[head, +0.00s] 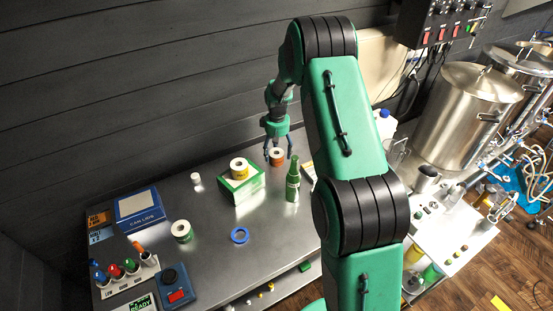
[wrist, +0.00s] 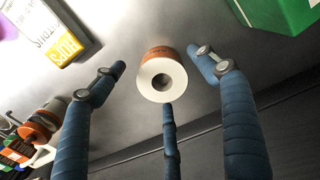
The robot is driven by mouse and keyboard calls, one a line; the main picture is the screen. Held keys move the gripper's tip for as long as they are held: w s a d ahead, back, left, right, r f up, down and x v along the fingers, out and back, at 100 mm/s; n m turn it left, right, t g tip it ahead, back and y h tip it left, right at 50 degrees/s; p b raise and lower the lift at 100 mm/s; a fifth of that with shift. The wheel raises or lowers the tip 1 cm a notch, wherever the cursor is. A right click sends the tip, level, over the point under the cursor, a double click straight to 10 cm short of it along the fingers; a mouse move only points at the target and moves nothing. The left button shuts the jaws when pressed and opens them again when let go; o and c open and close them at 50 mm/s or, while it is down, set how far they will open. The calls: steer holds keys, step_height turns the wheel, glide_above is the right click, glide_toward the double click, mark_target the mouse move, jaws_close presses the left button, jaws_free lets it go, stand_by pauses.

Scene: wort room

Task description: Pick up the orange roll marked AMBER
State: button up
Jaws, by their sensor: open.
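An orange roll with a white end and a dark centre hole (wrist: 150,74) stands on the metal bench; I cannot read its marking. It also shows in the head view (head: 277,159), to the right of a green box. My gripper (head: 278,149) is open and points down over this roll. In the wrist view its blue fingers spread around the roll, with the left finger clearly apart from it and the right finger close beside it. I cannot tell whether the lower finger touches it.
A green box (head: 240,190) carries a yellow-banded roll (head: 239,171). A green bottle (head: 292,184) stands near the orange roll. A blue ring (head: 239,235), green-banded roll (head: 181,231) and blue-white box (head: 140,208) are further left. The dark wall is behind.

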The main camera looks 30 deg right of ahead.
steer(key=shift+f, duration=0.95)
steer(key=c, duration=1.3)
